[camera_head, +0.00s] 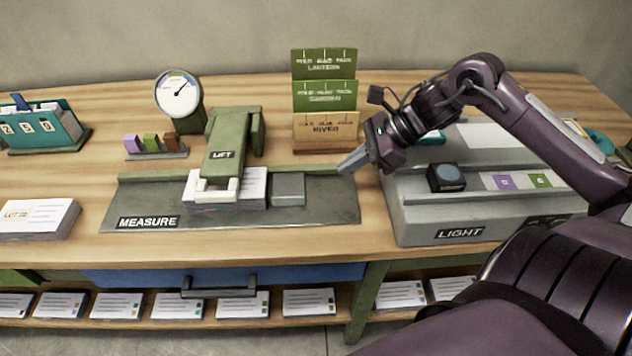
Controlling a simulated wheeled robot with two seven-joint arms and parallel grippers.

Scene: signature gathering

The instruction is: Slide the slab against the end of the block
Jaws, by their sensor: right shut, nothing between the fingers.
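A grey slab (288,190) lies on the dark plate of the MEASURE station (330,209). Just left of it is a block of stacked white sheets (255,187), partly covered by the green LIFT arm (228,150) and its pale forked foot. The slab's left side is at or very near the block's right end; I cannot tell whether they touch. My right gripper (353,162) is shut and empty, above and to the right of the slab, near the plate's right end, apart from the slab. My left gripper is not in view.
A round dial gauge (179,95) stands behind the station. Green and tan card holders (325,97) stand behind the slab. The plate right of the slab is clear.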

